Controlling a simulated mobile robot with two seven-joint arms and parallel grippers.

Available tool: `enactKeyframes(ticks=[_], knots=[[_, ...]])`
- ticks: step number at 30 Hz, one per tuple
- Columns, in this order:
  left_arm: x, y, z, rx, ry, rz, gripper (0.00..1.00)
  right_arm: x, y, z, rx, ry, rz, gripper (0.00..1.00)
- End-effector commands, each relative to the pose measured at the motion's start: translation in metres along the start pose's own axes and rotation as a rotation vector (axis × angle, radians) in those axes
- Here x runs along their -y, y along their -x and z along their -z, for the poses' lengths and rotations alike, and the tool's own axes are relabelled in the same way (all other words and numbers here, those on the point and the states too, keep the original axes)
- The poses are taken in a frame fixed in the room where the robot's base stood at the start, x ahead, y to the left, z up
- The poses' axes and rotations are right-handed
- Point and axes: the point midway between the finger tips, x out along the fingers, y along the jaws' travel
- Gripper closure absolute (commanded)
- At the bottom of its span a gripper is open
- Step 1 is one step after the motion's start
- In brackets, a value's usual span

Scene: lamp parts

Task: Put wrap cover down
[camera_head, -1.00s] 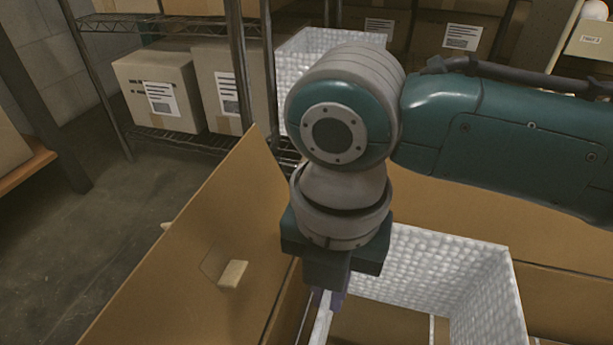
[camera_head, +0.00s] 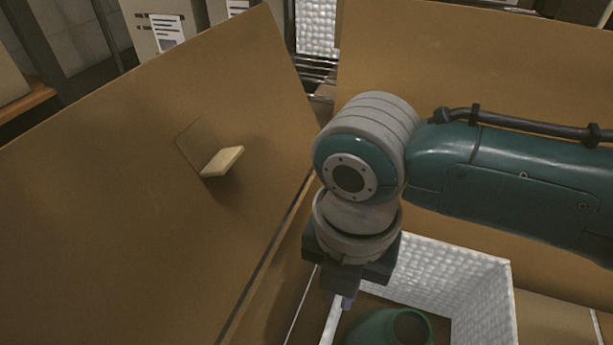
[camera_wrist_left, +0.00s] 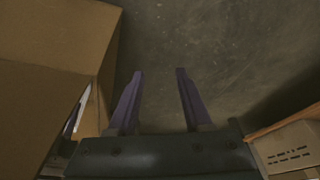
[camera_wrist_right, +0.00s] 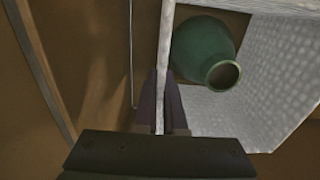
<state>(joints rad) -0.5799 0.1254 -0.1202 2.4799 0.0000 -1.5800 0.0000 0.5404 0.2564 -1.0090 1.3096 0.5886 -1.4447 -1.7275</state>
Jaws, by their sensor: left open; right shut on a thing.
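The wrap cover (camera_head: 448,268) is a white, bubble-textured, open-topped square sleeve inside the large cardboard box. My right gripper (camera_head: 343,300) is shut on the top edge of its left wall; the right wrist view shows the fingers (camera_wrist_right: 161,105) pinching that thin wall (camera_wrist_right: 166,40). A green vase (camera_head: 388,328) shows within the cover's walls, and its round mouth shows in the right wrist view (camera_wrist_right: 205,50). The cover's lower edge is hidden, so I cannot tell whether it rests on the bottom. My left gripper (camera_wrist_left: 159,85) is open and empty above the floor, outside the box.
The cardboard box's left flap (camera_head: 120,190) stands out wide with a small tan tab (camera_head: 222,161). The back flap (camera_head: 480,60) rises behind my right arm. Shelving with labelled cartons stands behind. The concrete floor (camera_wrist_left: 200,40) under my left gripper is clear.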

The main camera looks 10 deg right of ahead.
Motion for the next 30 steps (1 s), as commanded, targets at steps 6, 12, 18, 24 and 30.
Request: enactKeyframes(ticks=[6, 12, 18, 24, 30], knots=[[0.0, -0.001, 0.0, 0.001, 0.0, 0.0, 0.5, 0.0, -0.001, 0.0, 0.0, 0.0, -0.001, 1.0], [0.0, -0.002, -0.001, 0.0, 0.001, 0.0, 0.5, 0.0, -0.004, 0.0, 0.0, 0.0, -0.001, 0.88], [-0.001, -0.002, -0.001, 0.0, 0.004, -0.003, 0.5, 0.0, -0.004, 0.0, 0.0, 0.0, -0.001, 0.65], [-0.002, -0.002, 0.0, -0.001, 0.009, -0.007, 0.5, 0.0, -0.004, 0.0, 0.0, 0.0, -0.001, 0.62], [-0.002, 0.008, 0.003, -0.001, 0.01, -0.007, 0.5, 0.0, 0.01, 0.0, 0.001, 0.0, -0.001, 0.62]])
